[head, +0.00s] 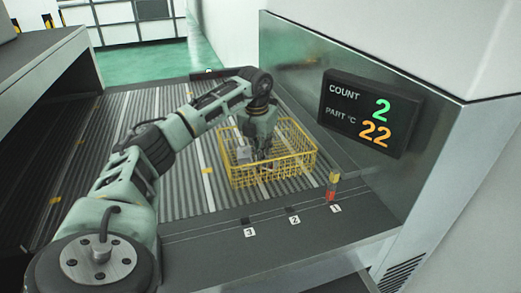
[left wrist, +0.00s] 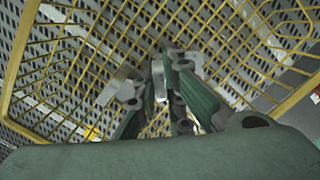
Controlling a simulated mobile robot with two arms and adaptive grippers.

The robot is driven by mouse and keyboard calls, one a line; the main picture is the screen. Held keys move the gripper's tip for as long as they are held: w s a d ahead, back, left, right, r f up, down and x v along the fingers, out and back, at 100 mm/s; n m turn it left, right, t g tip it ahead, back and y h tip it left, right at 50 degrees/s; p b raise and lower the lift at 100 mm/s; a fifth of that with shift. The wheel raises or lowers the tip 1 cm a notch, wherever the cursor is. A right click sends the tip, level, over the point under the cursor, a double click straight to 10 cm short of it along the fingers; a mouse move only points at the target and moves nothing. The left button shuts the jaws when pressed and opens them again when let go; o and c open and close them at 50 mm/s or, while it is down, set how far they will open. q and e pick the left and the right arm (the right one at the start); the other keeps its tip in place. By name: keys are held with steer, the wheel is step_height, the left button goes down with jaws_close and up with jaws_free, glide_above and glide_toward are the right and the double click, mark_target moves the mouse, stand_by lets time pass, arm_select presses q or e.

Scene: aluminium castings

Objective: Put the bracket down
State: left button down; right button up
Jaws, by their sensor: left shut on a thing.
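My left gripper (head: 263,153) reaches down into the yellow wire basket (head: 285,180), fingers low among its wires. In the left wrist view my left gripper (left wrist: 165,90) is shut on a narrow pale metal piece, the bracket (left wrist: 158,80), seen edge-on between the fingers. Most of the bracket is hidden by the fingers. Another grey casting (head: 243,154) is in the basket, left of the gripper; it also shows in the left wrist view (left wrist: 121,92). I cannot tell whether the bracket touches the basket floor. My right gripper is not in view.
The basket stands on a ribbed grey conveyor bed (head: 180,155). A small red and yellow cylinder (head: 332,187) stands by the label 1 on the front ledge (head: 270,228); labels 2 and 3 lie to its left. A display (head: 362,112) reads count 2, part 22 °C.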

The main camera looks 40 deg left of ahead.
arm_select(q)
steer(key=shift+s+d+r, duration=0.1)
steer(key=c, duration=1.8)
jaws_free()
steer(key=shift+f, duration=0.2)
steer(key=shift+c, duration=0.2)
steer(key=shift+r, duration=0.15)
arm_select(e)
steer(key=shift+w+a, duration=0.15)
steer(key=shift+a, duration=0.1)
